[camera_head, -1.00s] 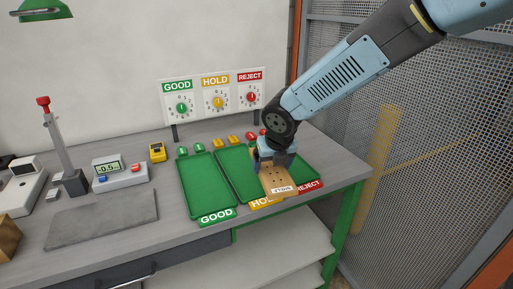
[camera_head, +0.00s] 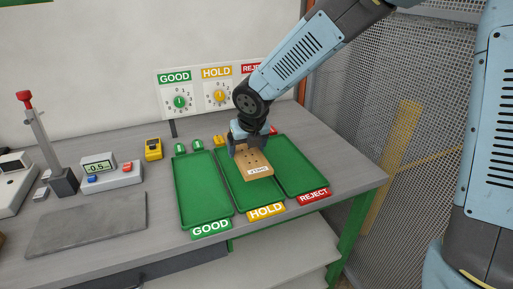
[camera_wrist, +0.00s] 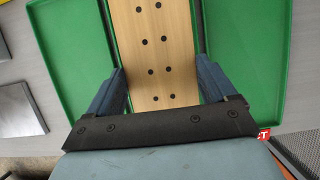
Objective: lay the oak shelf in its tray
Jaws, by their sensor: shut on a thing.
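The oak shelf (camera_head: 253,165) is a light wooden board with rows of dark holes and a small white label at its front end. My gripper (camera_head: 249,145) is shut on the shelf near its back end. In the wrist view the shelf (camera_wrist: 157,60) lies between the blue fingers of my gripper (camera_wrist: 156,88). The shelf is over the green HOLD tray (camera_head: 248,202). Whether it touches the tray floor I cannot tell. The GOOD tray (camera_head: 203,190) is to its left and the REJECT tray (camera_head: 304,170) to its right, both empty where visible.
Dials under GOOD, HOLD and REJECT signs (camera_head: 216,93) stand behind the trays. A scale with a display (camera_head: 103,172), a yellow device (camera_head: 153,149), a post with a red knob (camera_head: 45,145) and a grey mat (camera_head: 87,224) are to the left. A mesh fence (camera_head: 410,110) is at right.

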